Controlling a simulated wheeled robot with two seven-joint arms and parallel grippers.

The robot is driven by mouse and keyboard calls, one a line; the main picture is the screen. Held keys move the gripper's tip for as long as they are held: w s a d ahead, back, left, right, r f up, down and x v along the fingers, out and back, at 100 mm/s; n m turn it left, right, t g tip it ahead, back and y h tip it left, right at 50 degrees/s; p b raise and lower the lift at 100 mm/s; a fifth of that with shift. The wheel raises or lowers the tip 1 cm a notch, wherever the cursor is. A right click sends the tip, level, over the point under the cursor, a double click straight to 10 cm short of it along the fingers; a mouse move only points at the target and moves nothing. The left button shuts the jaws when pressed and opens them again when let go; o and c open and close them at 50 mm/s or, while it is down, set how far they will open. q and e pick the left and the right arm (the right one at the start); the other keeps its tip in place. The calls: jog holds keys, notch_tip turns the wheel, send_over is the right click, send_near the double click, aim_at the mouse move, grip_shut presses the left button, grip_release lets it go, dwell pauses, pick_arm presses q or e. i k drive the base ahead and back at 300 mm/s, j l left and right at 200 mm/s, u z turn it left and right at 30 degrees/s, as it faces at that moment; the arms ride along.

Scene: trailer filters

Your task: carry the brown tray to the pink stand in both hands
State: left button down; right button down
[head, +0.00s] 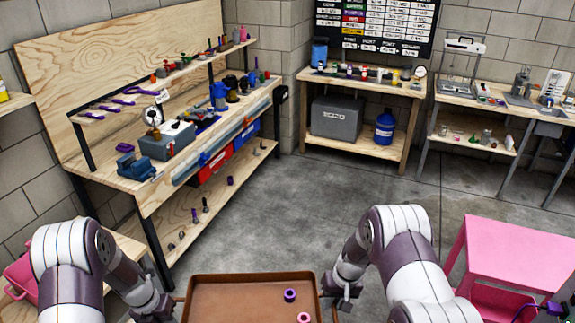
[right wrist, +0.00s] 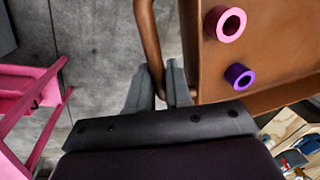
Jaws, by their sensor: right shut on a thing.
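The brown tray (head: 235,300) is at the bottom middle of the head view, its near part cut off by the frame. A purple ring (head: 290,296) and a pink ring (head: 304,318) lie in it. My right gripper (head: 342,302) is at the tray's right side. In the right wrist view its fingers (right wrist: 160,88) are shut on the tray's bar handle. My left gripper (head: 168,306) is at the tray's left side; its fingers are too unclear to tell whether they grip. The pink stand (head: 515,255) is at the right, apart from the tray.
A wooden workbench (head: 150,190) with tools and bins stands at the left. A wooden table (head: 357,84) with a grey box (head: 336,117) and a blue jug (head: 384,127) is at the back. The grey floor (head: 300,205) between is clear.

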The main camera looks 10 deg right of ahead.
aim_at(487, 244)
jog(key=i+l+z, duration=0.4)
jog(key=l, duration=0.25)
jog(key=i+l+z, duration=0.4)
jog(key=i+l, duration=0.15)
jog(key=i+l+z, duration=0.4)
jog(key=i, duration=0.15)
jog(key=i+l+z, duration=0.35)
jog(key=i+l, duration=0.05)
jog(key=i, duration=0.05)
